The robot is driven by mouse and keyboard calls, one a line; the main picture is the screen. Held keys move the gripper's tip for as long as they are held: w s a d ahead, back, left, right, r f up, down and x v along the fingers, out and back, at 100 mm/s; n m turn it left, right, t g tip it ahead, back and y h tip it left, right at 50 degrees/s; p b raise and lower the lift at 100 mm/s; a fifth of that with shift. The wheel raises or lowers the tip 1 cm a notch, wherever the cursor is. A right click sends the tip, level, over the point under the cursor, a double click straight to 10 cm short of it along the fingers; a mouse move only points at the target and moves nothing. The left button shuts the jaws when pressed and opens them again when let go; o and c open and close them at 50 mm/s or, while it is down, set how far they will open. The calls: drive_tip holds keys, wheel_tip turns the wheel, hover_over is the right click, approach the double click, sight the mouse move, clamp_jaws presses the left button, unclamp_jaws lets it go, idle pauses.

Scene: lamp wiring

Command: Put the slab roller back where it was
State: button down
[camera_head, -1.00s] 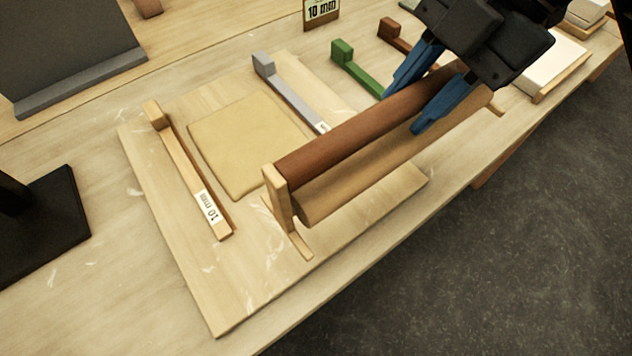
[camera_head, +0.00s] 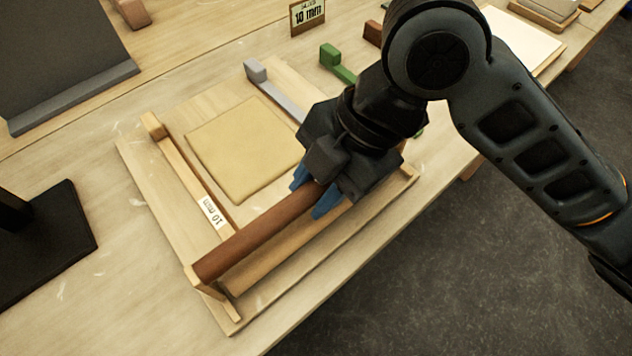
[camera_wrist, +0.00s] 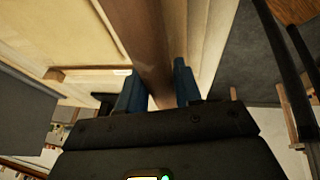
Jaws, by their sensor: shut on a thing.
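The slab roller (camera_head: 262,233) is a long dark brown bar with a paler bar along its near side and a wooden end piece (camera_head: 208,286). It lies across the front part of the wooden board (camera_head: 150,200). I cannot tell whether it touches the board. My gripper (camera_head: 314,192) is shut on the brown bar, with blue fingers on either side. In the wrist view the brown bar (camera_wrist: 142,40) runs between the fingers of my gripper (camera_wrist: 158,82). The roller's far end is hidden behind my gripper.
A tan slab (camera_head: 243,148) lies on the board behind the roller. A wooden strip marked 10 mm (camera_head: 185,175) is at its left, its near end close to the roller. Grey (camera_head: 272,90) and green (camera_head: 335,62) strips lie behind. A black stand (camera_head: 50,245) is at left.

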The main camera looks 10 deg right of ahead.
drive_tip(key=shift+f, duration=0.2)
drive_tip(key=shift+f, duration=0.15)
drive_tip(key=c, duration=0.8)
unclamp_jaws()
drive_tip(key=shift+o, duration=0.2)
drive_tip(key=shift+r, duration=0.2)
drive_tip(key=v, duration=1.1)
drive_tip(key=shift+d+r+b, duration=0.25)
drive_tip(key=shift+r+b, duration=0.15)
